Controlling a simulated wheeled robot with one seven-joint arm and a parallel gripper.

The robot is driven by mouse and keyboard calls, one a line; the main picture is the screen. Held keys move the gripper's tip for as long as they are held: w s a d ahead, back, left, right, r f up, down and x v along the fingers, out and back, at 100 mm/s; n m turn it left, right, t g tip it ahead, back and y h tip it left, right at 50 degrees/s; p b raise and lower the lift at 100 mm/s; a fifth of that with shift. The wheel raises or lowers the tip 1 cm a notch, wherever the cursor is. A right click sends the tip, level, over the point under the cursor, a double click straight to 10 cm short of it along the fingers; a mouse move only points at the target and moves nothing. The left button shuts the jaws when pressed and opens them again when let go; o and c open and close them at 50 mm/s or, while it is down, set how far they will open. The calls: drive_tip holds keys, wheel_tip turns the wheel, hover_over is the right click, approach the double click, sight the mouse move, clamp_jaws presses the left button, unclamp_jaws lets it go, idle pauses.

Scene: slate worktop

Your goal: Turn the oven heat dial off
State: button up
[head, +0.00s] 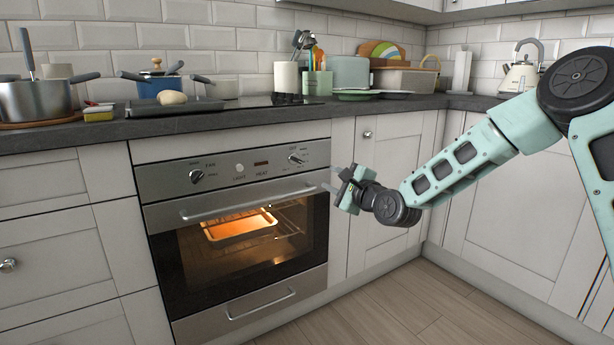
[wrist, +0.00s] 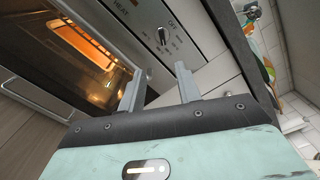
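My gripper (head: 337,179) is open and empty. It is right of and below the dial, apart from it. In the wrist view both fingers (wrist: 157,84) stand apart with nothing between them.
The oven door (head: 240,240) is closed, with a handle bar (head: 238,205) across its top and a lit tray (head: 238,224) inside. A second dial (head: 196,176) is at the panel's left. The worktop (head: 240,116) overhangs above. Floor in front is clear.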

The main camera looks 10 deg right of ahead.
sight(297, 161)
drive_tip(key=b+x, duration=0.4)
drive_tip(key=x, duration=1.3)
drive_tip(key=shift+w+d+r, duration=0.15)
drive_tip(key=shift+w, duration=0.1)
drive_tip(key=shift+c, duration=0.3)
clamp_jaws()
